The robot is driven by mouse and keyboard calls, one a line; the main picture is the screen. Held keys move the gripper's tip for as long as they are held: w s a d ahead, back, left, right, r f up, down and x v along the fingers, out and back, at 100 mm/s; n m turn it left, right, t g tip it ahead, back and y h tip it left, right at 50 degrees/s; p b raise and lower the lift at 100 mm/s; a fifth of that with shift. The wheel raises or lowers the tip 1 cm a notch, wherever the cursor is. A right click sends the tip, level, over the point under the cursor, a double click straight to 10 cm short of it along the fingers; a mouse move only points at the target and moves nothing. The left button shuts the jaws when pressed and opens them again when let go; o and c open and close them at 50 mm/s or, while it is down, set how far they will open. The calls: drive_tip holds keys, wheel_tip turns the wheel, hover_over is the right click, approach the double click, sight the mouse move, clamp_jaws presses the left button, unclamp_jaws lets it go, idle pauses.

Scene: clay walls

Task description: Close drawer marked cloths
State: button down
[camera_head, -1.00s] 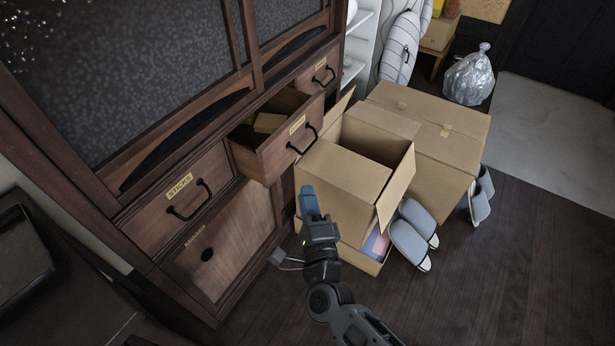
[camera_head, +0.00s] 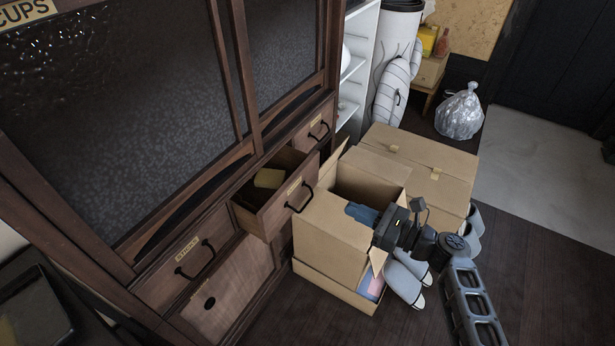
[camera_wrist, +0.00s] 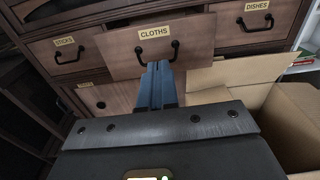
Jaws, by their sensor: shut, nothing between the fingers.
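The drawer marked cloths (camera_head: 275,213) stands pulled open from the dark wooden cabinet, with a yellowish block lying inside it. In the wrist view the cloths drawer front (camera_wrist: 193,45) faces me, with its label and black handle near the middle. My gripper (camera_head: 352,210) is shut and empty, its blue fingers pointing left towards the drawer front in the head view. In the wrist view my gripper (camera_wrist: 157,68) overlaps the lower edge of the drawer front below the handle. I cannot tell the exact gap between them.
Open cardboard boxes (camera_head: 325,240) stand right in front of the cabinet, beside and beneath my gripper. The sticks drawer (camera_head: 190,262) and the dishes drawer (camera_wrist: 258,22) are shut. Slippers (camera_head: 405,280) lie on the floor by the boxes.

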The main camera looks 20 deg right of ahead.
drive_tip(key=b, duration=0.1)
approach(296, 181)
drive_tip(key=shift+y, duration=0.3)
drive_tip(key=x, duration=0.7)
drive_tip(key=shift+d+f, duration=0.2)
